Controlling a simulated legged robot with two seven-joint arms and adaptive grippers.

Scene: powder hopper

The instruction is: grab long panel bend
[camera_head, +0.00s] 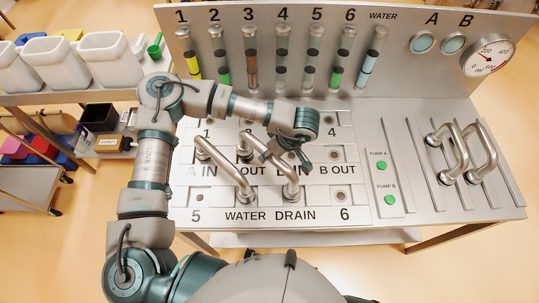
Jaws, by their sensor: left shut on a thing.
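Two long metal bends lie slantwise on the grey panel with A IN, B OUT, WATER and DRAIN lettering. The left bend (222,168) runs down to the WATER port. The right bend (289,181) runs down towards the DRAIN port, and my gripper hides part of it. My left gripper (285,157) reaches in over the panel from above and is shut on the right bend near its middle. The exact finger contact is hard to see. My right gripper is not in view.
Two more metal bends (442,150) sit on the slotted plate at the right, beside the green pump buttons (382,166). A back panel (300,30) carries coloured tubes and a gauge (487,55). White containers (108,57) stand on the left shelf.

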